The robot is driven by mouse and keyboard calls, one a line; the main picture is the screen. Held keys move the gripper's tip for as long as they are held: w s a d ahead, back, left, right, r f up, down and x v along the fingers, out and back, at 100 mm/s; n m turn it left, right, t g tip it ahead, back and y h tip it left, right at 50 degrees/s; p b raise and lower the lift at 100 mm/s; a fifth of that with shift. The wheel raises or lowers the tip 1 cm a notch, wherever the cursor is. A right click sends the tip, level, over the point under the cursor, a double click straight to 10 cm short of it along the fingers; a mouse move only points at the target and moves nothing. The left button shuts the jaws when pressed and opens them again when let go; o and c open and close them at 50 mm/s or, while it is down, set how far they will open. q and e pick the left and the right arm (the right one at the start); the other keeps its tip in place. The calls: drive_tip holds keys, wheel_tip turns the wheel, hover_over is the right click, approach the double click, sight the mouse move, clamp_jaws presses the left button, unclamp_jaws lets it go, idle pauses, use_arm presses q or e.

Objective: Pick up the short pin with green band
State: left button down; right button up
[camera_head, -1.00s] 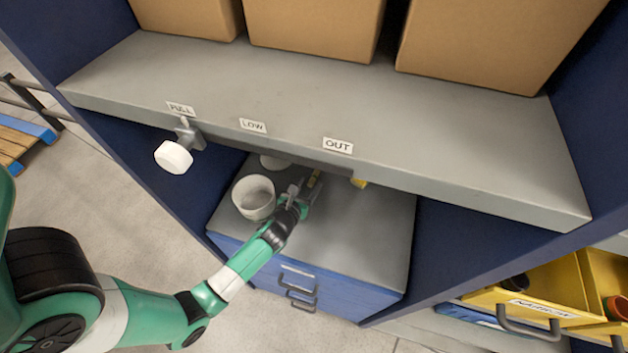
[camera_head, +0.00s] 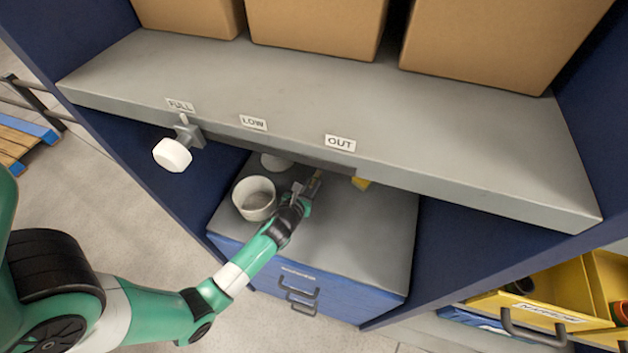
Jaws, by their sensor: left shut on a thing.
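My left gripper (camera_head: 311,184) reaches over the grey top of the blue drawer cabinet (camera_head: 375,235), just right of a white cup (camera_head: 254,197). It is shut on a small yellowish wooden pin (camera_head: 318,174), of which only a bit shows at the fingertips. The fingers hide most of the pin, and I cannot make out a green band on it. My right gripper is not in view.
A grey shelf (camera_head: 300,95) labelled FULL, LOW and OUT overhangs the cabinet top closely. Another white round thing (camera_head: 276,162) and a yellow piece (camera_head: 361,183) sit partly under its edge. The cabinet top's right side is clear.

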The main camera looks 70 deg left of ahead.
use_arm(q)
drive_tip(key=r+p, duration=0.2)
drive_tip(key=r, duration=0.1)
drive_tip(key=r+p, duration=0.1)
drive_tip(key=shift+s+d+r+p, duration=0.15)
drive_tip(key=shift+d+r+p, duration=0.1)
drive_tip(key=shift+p, duration=0.15)
drive_tip(key=s+d+r+p, duration=0.5)
drive_tip(key=s+d+r, duration=0.2)
drive_tip(key=d, duration=0.4)
drive_tip(key=shift+s+r, duration=0.35)
drive_tip(key=shift+r, duration=0.35)
